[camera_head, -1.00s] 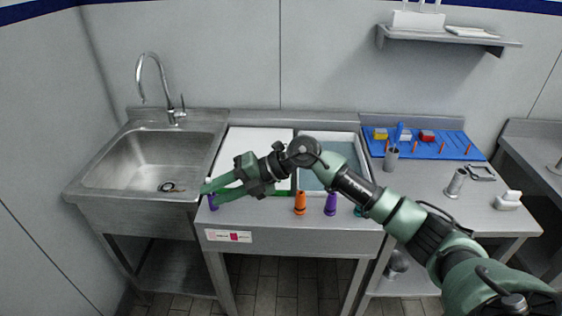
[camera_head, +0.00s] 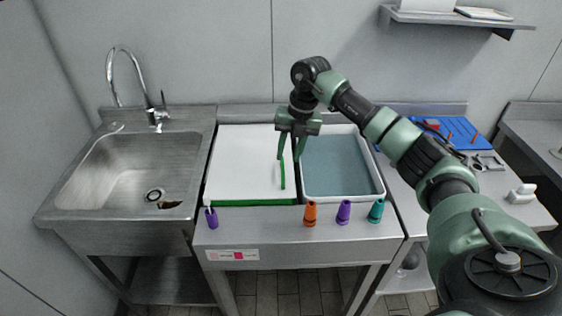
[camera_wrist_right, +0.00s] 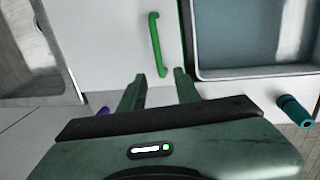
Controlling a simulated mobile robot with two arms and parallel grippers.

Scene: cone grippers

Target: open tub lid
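The white tub lid (camera_head: 240,160) lies flat in the counter, with a green strip (camera_head: 235,203) along its front edge. A thin green bar handle (camera_head: 283,174) stands on its right part; it also shows in the right wrist view (camera_wrist_right: 155,45). The open tub (camera_head: 340,165) with a blue-grey inside is to the right of the lid. My right gripper (camera_head: 288,158) is over the lid's right part, fingers pointing down. It is open and empty; in the right wrist view its fingertips (camera_wrist_right: 161,76) are either side of the handle's near end. My left gripper is not in view.
A purple cone (camera_head: 211,218) stands at the front left edge; orange (camera_head: 310,213), purple (camera_head: 343,212) and teal (camera_head: 376,211) cones stand at the front right. A sink (camera_head: 130,165) is on the left. A blue mat (camera_head: 470,135) lies at the back right.

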